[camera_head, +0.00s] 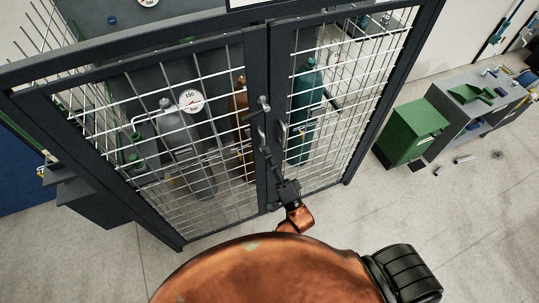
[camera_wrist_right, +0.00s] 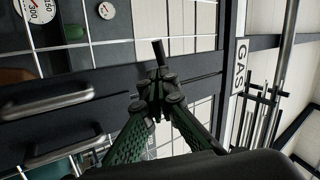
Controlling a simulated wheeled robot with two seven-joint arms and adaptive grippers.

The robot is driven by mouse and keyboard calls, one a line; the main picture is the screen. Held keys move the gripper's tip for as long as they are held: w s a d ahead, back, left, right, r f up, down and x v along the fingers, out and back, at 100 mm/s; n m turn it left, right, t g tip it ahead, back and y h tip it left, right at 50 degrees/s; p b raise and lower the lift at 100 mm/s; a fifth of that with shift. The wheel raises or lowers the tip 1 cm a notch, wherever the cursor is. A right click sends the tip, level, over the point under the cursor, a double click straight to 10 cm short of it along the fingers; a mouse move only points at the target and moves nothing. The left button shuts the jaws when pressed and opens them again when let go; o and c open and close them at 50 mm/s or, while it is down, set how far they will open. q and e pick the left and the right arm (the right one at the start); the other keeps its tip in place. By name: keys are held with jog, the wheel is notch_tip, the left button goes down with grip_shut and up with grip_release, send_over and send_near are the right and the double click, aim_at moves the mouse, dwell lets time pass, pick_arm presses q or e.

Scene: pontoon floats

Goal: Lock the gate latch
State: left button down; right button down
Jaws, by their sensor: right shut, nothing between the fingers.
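The cage gate has two dark-framed mesh doors (camera_head: 262,60) that meet at a middle post, and they look closed. A small metal latch part (camera_head: 263,103) sits on the meeting edge; I cannot tell whether it is locked. Silver handles (camera_head: 282,130) are mounted below it, and two handles show at left in the right wrist view (camera_wrist_right: 45,102). My right gripper (camera_head: 266,152) is shut and empty in front of the meeting edge, below the latch part. In the right wrist view its fingertips (camera_wrist_right: 158,84) are together near a short dark bar (camera_wrist_right: 160,52); contact is unclear. My left gripper is out of view.
Gas cylinders, one grey (camera_head: 180,140) and one teal (camera_head: 305,95), stand behind the mesh. A green box (camera_head: 411,132) and a grey bench (camera_head: 475,105) are at right. The concrete floor in front right is mostly clear. A "GAS" sign (camera_wrist_right: 240,66) shows in the wrist view.

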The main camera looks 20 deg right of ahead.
jog(key=p+x, duration=0.2)
jog(key=x, duration=0.7)
jog(key=shift+w, duration=0.35)
jog(key=shift+a+r, duration=0.1)
jog(key=shift+r, duration=0.05)
jog(key=shift+a+r+p, duration=0.45)
jog(key=shift+r+p, duration=0.45)
jog(key=shift+p, duration=0.2)
jog(key=shift+f, duration=0.1)
jog(key=a+b+v, duration=0.2)
jog(key=b+v, duration=0.1)
jog(key=v, duration=1)
jog(key=shift+s+d+f, duration=0.25)
jog(key=shift+s+f, duration=0.05)
jog(key=shift+s, duration=0.2)
